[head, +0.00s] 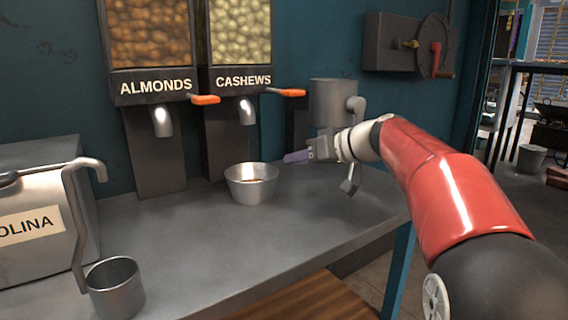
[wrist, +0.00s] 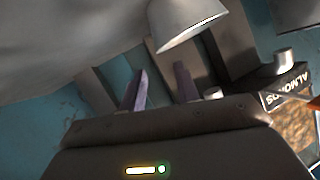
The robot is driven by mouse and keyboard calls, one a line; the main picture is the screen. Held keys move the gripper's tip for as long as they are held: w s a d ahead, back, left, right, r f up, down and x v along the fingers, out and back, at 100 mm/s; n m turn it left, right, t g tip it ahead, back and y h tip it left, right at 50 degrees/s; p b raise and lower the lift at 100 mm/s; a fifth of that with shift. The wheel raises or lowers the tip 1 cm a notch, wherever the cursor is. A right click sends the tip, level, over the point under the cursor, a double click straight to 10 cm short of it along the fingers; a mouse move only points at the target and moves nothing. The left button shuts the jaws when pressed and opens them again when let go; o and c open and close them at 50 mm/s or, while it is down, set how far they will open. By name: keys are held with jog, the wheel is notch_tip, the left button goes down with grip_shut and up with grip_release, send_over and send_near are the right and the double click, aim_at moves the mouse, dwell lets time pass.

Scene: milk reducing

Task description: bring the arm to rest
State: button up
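My gripper (head: 298,156) is at the end of my red and black arm, above the grey table to the right of the metal bowl. In the head view it points left. In the wrist view its two purple fingers (wrist: 160,90) stand apart with nothing between them. The metal bowl (head: 251,186) stands upright on the table, with a little brown content inside. It is apart from the fingers. A metal vessel at the top of the wrist view (wrist: 186,20) may be this bowl.
The almonds dispenser (head: 150,85) and cashews dispenser (head: 240,79) stand at the back. A metal pot (head: 333,104) is behind my gripper. A ladle (head: 115,290) and a labelled bin (head: 40,205) are at the left. The front of the table (head: 215,245) is clear.

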jog(key=shift+v, duration=0.95)
jog(key=s+m+h+p, duration=0.1)
jog(key=s, duration=0.2)
jog(key=s+d+f+h+p, duration=0.1)
jog(key=s, duration=0.3)
jog(key=s+m+p, duration=0.1)
jog(key=s, duration=0.2)
jog(key=shift+s+d+f+m+g+h, duration=0.15)
jog(key=shift+d+f+m+g+h, duration=0.15)
jog(key=shift+d+g+h, duration=0.1)
jog(key=s+d+f+m+h+p, duration=0.1)
jog(key=s+d+f+h+p, duration=0.1)
jog(key=s+f, duration=0.2)
jog(key=s+d+f+m+g+h+p, duration=0.1)
jog(key=s+d+f+m+h+p, duration=0.1)
jog(key=s, duration=0.9)
jog(key=s+d+f+m+h+p, duration=0.1)
jog(key=s+d+f+h+p, duration=0.1)
jog(key=s+f, duration=0.4)
jog(key=shift+s+d+m+h, duration=0.4)
jog(key=shift+s+d+h, duration=0.55)
jog(key=shift+s, duration=0.2)
